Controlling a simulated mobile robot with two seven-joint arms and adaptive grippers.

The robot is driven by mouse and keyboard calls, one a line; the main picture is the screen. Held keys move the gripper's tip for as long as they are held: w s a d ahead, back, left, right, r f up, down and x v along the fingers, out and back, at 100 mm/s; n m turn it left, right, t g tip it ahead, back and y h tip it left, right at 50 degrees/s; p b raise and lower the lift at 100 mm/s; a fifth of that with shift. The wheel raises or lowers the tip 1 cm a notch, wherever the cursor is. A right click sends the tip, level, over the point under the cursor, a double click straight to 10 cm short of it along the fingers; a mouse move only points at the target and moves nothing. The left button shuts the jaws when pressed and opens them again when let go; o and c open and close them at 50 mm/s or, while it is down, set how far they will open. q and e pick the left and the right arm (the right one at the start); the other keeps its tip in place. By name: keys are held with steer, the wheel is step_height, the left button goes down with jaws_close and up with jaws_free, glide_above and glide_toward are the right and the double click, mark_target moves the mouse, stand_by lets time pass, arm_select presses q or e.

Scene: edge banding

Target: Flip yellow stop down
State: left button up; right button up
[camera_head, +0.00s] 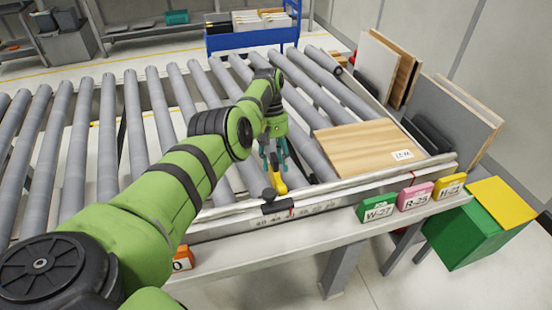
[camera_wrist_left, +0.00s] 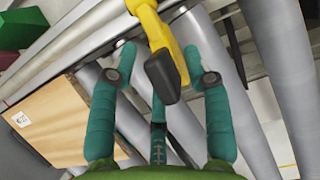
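The yellow stop (camera_head: 279,183) is a short yellow arm with a dark tip, by the black block (camera_head: 279,204) on the front rail. It appears raised, though its exact angle is hard to judge. In the left wrist view, the yellow stop (camera_wrist_left: 150,28) comes in from the top, its dark tip between my teal fingers. My left gripper (camera_head: 274,164) is over the rollers just behind the stop. In the wrist view the left gripper (camera_wrist_left: 158,60) is open, with gaps visible on both sides of the stop. My right gripper is not in view.
A wooden board (camera_head: 365,148) lies on the rollers to the right. The front rail (camera_head: 340,190) carries a number scale. Green, pink and yellow label blocks (camera_head: 416,196) stand on the ledge. A green box (camera_head: 470,235) is at right. Rollers to the left are bare.

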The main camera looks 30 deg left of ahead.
arm_select(q)
steer(key=shift+a+r, duration=0.1)
steer(key=shift+r, duration=0.05)
steer(key=shift+w+r, duration=0.2)
steer(key=shift+r, duration=1.85)
steer(key=shift+s+r, duration=0.15)
steer(key=shift+r, duration=2.65)
